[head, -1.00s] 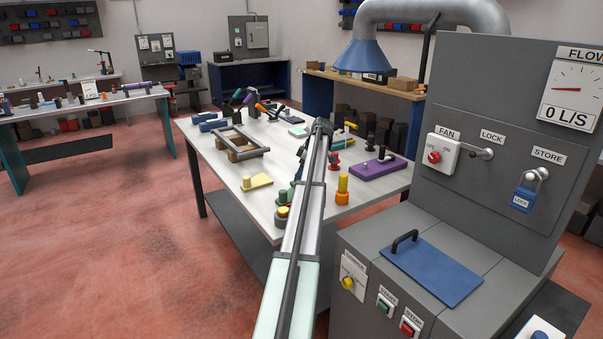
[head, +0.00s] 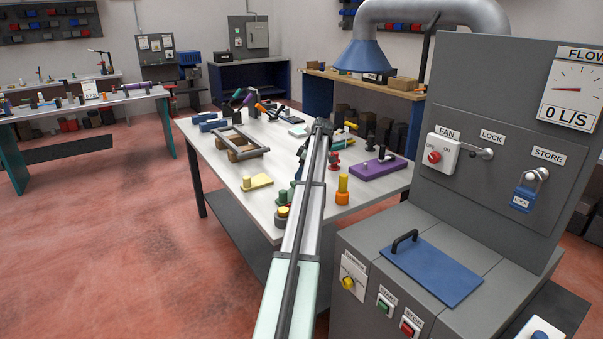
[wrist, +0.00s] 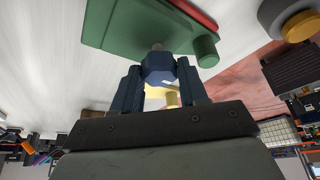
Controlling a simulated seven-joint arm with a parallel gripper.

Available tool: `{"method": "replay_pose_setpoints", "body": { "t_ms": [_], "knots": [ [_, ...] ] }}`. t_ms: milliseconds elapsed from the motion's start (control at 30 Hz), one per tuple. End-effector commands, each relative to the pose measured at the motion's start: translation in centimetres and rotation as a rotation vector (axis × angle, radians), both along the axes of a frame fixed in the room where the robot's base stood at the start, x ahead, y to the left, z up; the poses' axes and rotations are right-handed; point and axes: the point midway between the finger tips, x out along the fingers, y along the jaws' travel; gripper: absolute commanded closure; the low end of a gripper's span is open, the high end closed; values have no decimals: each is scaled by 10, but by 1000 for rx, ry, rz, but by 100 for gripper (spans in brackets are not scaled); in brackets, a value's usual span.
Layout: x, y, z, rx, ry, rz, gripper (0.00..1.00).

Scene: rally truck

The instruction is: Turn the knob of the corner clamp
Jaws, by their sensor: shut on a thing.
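In the wrist view, a green body (wrist: 150,27) with a red strip along one edge and a short green peg spans the upper middle; it appears to be the corner clamp. A short grey shaft joins it to a dark blue faceted knob (wrist: 158,68). My gripper (wrist: 159,77) has its two dark fingers on either side of the knob, shut on it. A yellow piece shows behind the knob, between the fingers. In the head view my arm hides the gripper and the knob.
The white table (head: 222,178) holds several items: a metal frame (head: 238,145), a yellow block (head: 257,181), an orange-and-yellow post (head: 342,190) and a purple base (head: 378,169). A grey cabinet (head: 480,120) stands close on the right. A grey-and-yellow round part (wrist: 300,25) is near the gripper.

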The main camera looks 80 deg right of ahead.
Motion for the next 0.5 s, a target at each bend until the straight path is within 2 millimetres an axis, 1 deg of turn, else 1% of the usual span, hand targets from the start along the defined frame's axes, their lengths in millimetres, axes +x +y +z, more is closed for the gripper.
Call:
{"method": "replay_pose_setpoints", "body": {
  "t_ms": [267,500],
  "knots": [
    [0,3,0,-1,1,-164,88],
    [0,4,0,-2,0,-387,88]
  ]
}}
